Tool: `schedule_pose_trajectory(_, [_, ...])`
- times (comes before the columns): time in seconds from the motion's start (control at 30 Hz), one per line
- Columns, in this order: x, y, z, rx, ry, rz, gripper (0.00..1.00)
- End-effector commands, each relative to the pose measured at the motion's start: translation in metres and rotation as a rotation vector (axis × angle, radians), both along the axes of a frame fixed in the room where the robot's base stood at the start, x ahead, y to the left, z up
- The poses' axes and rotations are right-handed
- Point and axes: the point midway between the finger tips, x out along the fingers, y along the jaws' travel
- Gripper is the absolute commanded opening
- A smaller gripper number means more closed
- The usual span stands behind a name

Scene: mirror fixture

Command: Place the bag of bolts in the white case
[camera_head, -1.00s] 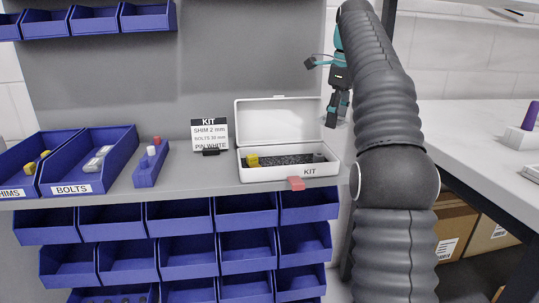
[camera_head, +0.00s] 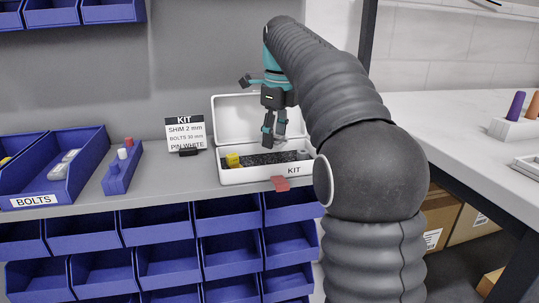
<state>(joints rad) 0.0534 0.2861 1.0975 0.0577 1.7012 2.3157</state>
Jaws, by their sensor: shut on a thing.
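The white case (camera_head: 247,177), labelled KIT, stands open on the grey bench with its lid raised at the back. A yellow piece (camera_head: 233,160) sits at the left of its dark inside. My gripper (camera_head: 274,142) is above the right half of the case, in front of the lid, pointing down. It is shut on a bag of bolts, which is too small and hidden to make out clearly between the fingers. Other grey bags (camera_head: 66,164) lie in the blue BOLTS bin (camera_head: 36,201) at left.
A KIT card (camera_head: 185,131) stands left of the case, and a blue holder (camera_head: 117,179) with red and white pins is further left.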

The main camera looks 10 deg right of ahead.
Motion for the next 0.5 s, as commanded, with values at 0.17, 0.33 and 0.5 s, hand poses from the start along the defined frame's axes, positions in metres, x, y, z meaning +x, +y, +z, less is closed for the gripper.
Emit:
schedule_pose_trajectory(0.17, [-0.002,0.012,-0.009,0.0,0.0,0.0,0.08])
schedule_pose_trajectory(0.33, [-0.003,0.013,-0.029,0.0,0.001,-0.001,0.08])
schedule_pose_trajectory(0.5, [-0.002,0.013,-0.047,0.0,0.0,-0.001,0.08])
